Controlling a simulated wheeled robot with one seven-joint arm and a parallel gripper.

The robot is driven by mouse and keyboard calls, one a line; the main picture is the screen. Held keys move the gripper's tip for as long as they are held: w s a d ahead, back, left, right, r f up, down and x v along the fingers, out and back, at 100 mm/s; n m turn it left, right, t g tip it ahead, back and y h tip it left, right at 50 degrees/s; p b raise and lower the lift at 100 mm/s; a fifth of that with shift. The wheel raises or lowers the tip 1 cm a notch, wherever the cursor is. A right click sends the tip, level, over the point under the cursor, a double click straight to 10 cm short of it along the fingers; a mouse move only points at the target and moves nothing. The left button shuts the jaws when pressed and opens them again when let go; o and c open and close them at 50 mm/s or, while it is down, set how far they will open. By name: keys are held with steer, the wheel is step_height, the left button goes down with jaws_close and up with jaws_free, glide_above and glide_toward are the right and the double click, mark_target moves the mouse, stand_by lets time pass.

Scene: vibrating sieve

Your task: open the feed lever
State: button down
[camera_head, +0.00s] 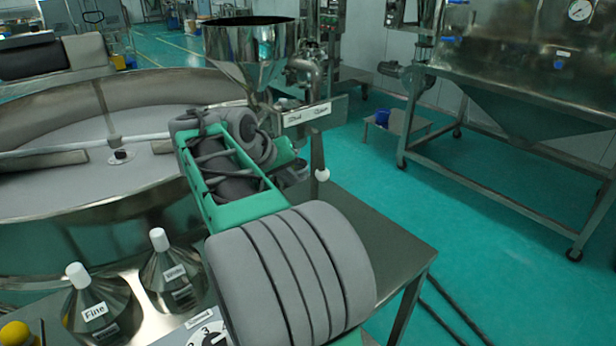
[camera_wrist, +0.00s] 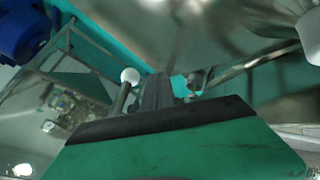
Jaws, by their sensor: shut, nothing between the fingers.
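The feed lever (camera_head: 318,150) is a dark rod with a white ball at its lower end. In the head view it hangs nearly straight down below a white label plate (camera_head: 306,114) on the steel feed hopper (camera_head: 250,50). The plate's small words are hard to read. In the wrist view the lever's white ball (camera_wrist: 130,76) shows just left of my gripper (camera_wrist: 160,90). My gripper is shut with nothing in it; I cannot tell whether it touches the lever. In the head view my arm mostly hides the gripper.
A large round steel sieve (camera_head: 120,215) fills the left. Conical bottles with white caps (camera_head: 88,305) stand at the lower left, one labelled Fine. A steel table (camera_head: 385,235) lies below the lever. Open green floor is to the right, before a large steel machine (camera_head: 520,75).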

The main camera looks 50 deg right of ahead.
mark_target(321, 155)
steer(key=d, duration=0.1)
steer(key=s+d+f, duration=0.1)
steer(key=d, duration=0.1)
steer(key=s+d, duration=0.1)
steer(key=d, duration=0.1)
steer(key=shift+d+f, duration=0.15)
steer(key=shift+f, duration=0.15)
steer(key=shift+s+d, duration=0.1)
